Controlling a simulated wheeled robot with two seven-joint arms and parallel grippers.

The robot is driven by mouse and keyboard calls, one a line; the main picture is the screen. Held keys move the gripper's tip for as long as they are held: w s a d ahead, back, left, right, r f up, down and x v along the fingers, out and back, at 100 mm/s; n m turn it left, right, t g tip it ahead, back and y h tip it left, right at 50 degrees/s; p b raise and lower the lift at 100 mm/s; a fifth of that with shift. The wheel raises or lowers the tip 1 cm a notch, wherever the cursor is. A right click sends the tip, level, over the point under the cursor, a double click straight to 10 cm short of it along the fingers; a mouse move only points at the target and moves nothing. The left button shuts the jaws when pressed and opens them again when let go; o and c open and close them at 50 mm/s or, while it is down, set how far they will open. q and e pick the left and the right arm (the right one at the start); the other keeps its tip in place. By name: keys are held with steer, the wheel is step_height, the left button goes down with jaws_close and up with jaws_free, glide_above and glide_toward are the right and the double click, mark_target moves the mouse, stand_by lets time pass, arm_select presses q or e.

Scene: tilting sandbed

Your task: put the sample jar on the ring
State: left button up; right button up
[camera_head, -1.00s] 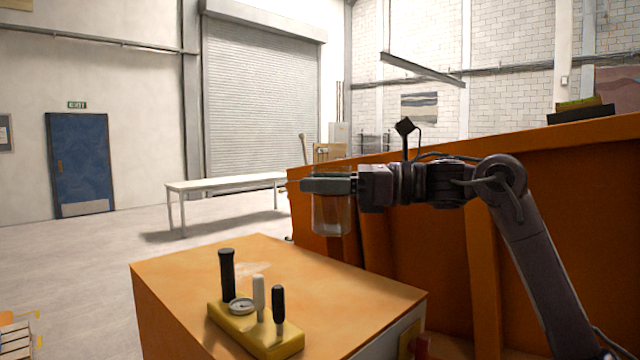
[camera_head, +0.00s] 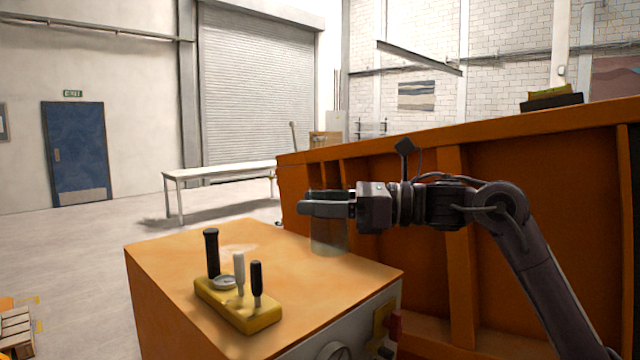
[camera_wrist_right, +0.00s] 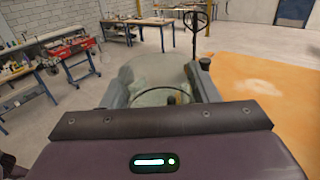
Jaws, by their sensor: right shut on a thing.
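The clear see-through sample jar (camera_head: 329,241) hangs upright in my right gripper (camera_head: 322,203), which is shut on its upper part. In the head view its bottom overlaps the back right part of the orange cabinet top (camera_head: 300,290). I cannot tell whether it touches the surface. In the right wrist view the jar (camera_wrist_right: 150,75) shows between the fingers, with a dark curved line seen near it. I cannot make out a ring for certain; a pale patch (camera_head: 238,249) lies on the cabinet top, left of the jar. My left gripper is not in view.
A yellow block (camera_head: 236,305) with upright handles and a round dial stands on the cabinet top, left of the jar. The orange sandbed wall (camera_head: 400,170) rises behind and right of my arm. A white bench (camera_head: 225,171) stands farther back.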

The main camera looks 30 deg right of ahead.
steer(key=s+a+f, duration=0.2)
steer(key=s+f, duration=0.2)
steer(key=f, duration=0.8)
steer(key=s+a+f, duration=0.2)
steer(key=s+f, duration=0.2)
steer(key=f, duration=0.9)
steer(key=s+a+f, duration=0.1)
steer(key=s+f, duration=0.3)
steer(key=f, duration=0.8)
steer(key=shift+s+a+f+m+t, duration=0.15)
steer(key=shift+a+f+m+t, duration=0.15)
steer(key=shift+a+f+t, duration=0.1)
